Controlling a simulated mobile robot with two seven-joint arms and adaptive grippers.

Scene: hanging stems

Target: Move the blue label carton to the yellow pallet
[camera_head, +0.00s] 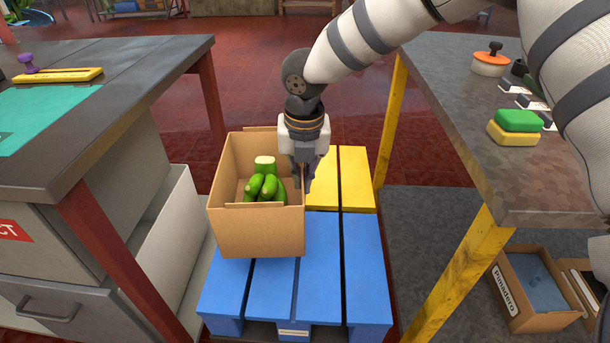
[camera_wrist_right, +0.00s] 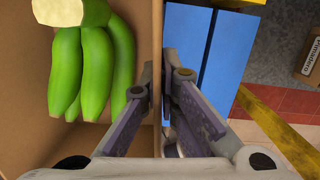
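An open brown carton (camera_head: 255,230) holds green, banana-like produce (camera_head: 264,185). It stands on or just above the blue pallet (camera_head: 320,270); I cannot tell which. No blue label shows on its visible sides. The yellow pallet (camera_head: 356,184) lies directly behind the blue one, partly hidden by the carton and my arm. My right gripper (camera_head: 302,182) points down at the carton's right wall. In the right wrist view its fingers (camera_wrist_right: 158,80) straddle that wall, one inside and one outside, and look closed on it. My left gripper is out of view.
A dark table (camera_head: 150,60) with a red leg stands left, above a grey drawer cabinet (camera_head: 60,300). A table (camera_head: 440,85) with yellow legs stands right, carrying sponges (camera_head: 517,122). Another carton (camera_head: 520,290) lies on the floor beneath it. Red floor is free behind the pallets.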

